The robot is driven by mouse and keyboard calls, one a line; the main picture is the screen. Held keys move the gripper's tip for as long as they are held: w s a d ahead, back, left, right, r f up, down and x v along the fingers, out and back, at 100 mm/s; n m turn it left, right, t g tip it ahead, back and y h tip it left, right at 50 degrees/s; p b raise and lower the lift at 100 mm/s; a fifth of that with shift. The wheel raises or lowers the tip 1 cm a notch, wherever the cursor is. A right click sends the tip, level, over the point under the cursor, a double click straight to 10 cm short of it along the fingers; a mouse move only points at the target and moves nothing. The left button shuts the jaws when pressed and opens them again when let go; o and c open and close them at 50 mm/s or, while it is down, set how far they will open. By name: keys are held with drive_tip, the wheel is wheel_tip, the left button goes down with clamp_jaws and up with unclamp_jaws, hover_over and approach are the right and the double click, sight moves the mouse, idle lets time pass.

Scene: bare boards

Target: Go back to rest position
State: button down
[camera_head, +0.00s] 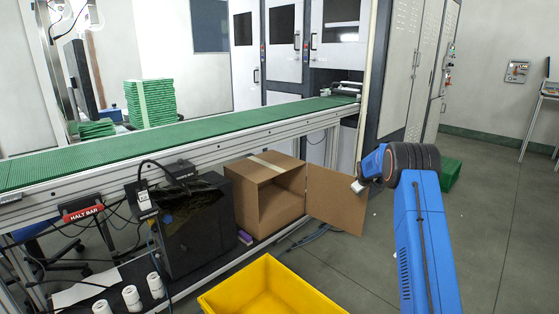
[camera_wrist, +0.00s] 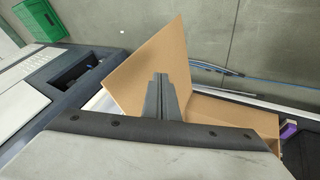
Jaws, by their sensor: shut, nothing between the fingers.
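My gripper shows in the wrist view (camera_wrist: 160,80), its two grey fingers together with nothing between them. In the head view my blue arm rises at the right and bends left at a dark joint; the gripper fingers cannot be made out there. In the wrist view the fingers overlap the open flap of a cardboard box (camera_wrist: 150,60); whether they touch it I cannot tell. In the head view the cardboard box (camera_head: 262,185) stands under the conveyor, its open flap (camera_head: 336,199) extending right, close to the arm's end.
A green conveyor (camera_head: 180,139) crosses above the box. A yellow bin (camera_head: 270,290) sits in front. A black case (camera_head: 188,230) and white rolls (camera_head: 131,297) are at left. A green crate (camera_head: 451,173) stands behind my arm. Floor at the right (camera_head: 500,230) is clear.

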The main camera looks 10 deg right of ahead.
drive_tip(key=s+a+r+m, duration=0.1)
drive_tip(key=s+a+r, duration=0.5)
drive_tip(key=s+r, duration=0.45)
drive_tip(key=s+a+r+m+g+y, duration=0.1)
drive_tip(key=s+a+r, duration=0.6)
drive_tip(key=s, duration=0.6)
drive_tip(key=s+a+r, duration=0.4)
drive_tip(key=s+r, duration=0.6)
drive_tip(key=s, duration=0.1)
drive_tip(key=s+a+r+m+y, duration=0.1)
drive_tip(key=s+a, duration=0.2)
drive_tip(key=s, duration=0.9)
drive_tip(key=s+a+r+m, duration=0.1)
drive_tip(key=s+a, duration=0.3)
drive_tip(key=s, duration=0.7)
drive_tip(key=s+a+f, duration=0.1)
drive_tip(key=s+f, duration=0.1)
drive_tip(key=s, duration=0.5)
drive_tip(key=s+a+f, duration=0.1)
drive_tip(key=s+f, duration=0.2)
drive_tip(key=s, duration=0.3)
drive_tip(key=s+a+f+g, duration=0.1)
drive_tip(key=s+f, duration=0.1)
drive_tip(key=s, duration=0.5)
drive_tip(key=shift+s+f+m+y, duration=0.3)
drive_tip(key=shift+f+m, duration=0.1)
